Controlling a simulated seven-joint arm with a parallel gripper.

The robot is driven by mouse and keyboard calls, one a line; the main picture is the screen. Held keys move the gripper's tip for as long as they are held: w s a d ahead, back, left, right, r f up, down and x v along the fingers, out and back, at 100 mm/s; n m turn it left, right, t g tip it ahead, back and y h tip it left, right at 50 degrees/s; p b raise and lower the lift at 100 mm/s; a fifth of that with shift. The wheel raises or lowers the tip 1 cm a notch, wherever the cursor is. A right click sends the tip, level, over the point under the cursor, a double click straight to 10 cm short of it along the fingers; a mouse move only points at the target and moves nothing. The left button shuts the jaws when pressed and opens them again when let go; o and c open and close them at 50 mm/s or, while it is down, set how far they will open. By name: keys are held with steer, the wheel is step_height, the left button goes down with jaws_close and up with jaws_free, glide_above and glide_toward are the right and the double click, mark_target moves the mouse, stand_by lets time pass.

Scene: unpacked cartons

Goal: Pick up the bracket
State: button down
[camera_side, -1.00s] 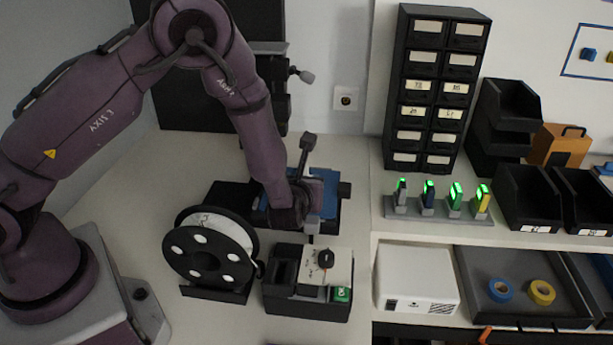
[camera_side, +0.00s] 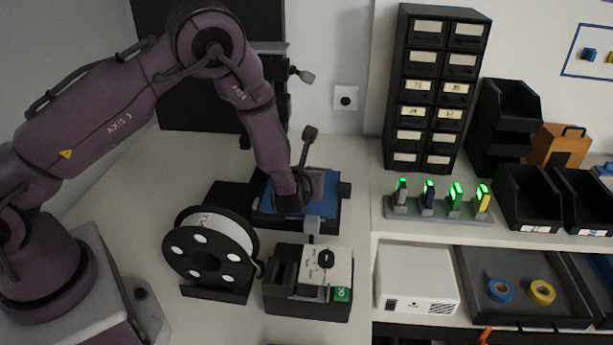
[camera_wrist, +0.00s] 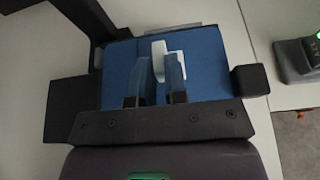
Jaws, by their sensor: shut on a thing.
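The bracket (camera_wrist: 160,49) is a small pale piece in the wrist view, over the blue plate (camera_wrist: 212,62) of a black machine. My gripper (camera_wrist: 160,64) has its two fingers on either side of it and is shut on it. Part of the bracket sticks out beyond the fingertips. I cannot tell whether it touches the plate. In the side view my gripper (camera_side: 298,207) is low over the blue plate (camera_side: 329,187), and the bracket is hidden there.
A knob-topped upright (camera_side: 309,135) rises behind my gripper. A shelf with lit green-topped devices (camera_side: 428,199) is to the right.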

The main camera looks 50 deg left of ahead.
steer(key=shift+r, duration=0.1)
steer(key=s+d+r+m+t+h, duration=0.2)
steer(key=s+d+r+m+h, duration=0.1)
steer(key=r, duration=0.8)
steer(key=s+d+r+m+t+h, duration=0.1)
steer(key=s+d+r+m+h, duration=0.2)
steer(key=r, duration=0.8)
steer(key=w+a+f+n+g+y, duration=0.1)
steer(key=w+a+f+n+y, duration=0.2)
steer(key=f, duration=0.3)
steer(key=w+a+f+n+g+y, duration=0.2)
steer(key=w+a+f+n+y, duration=0.1)
steer(key=f, duration=0.3)
steer(key=shift+f, duration=0.15)
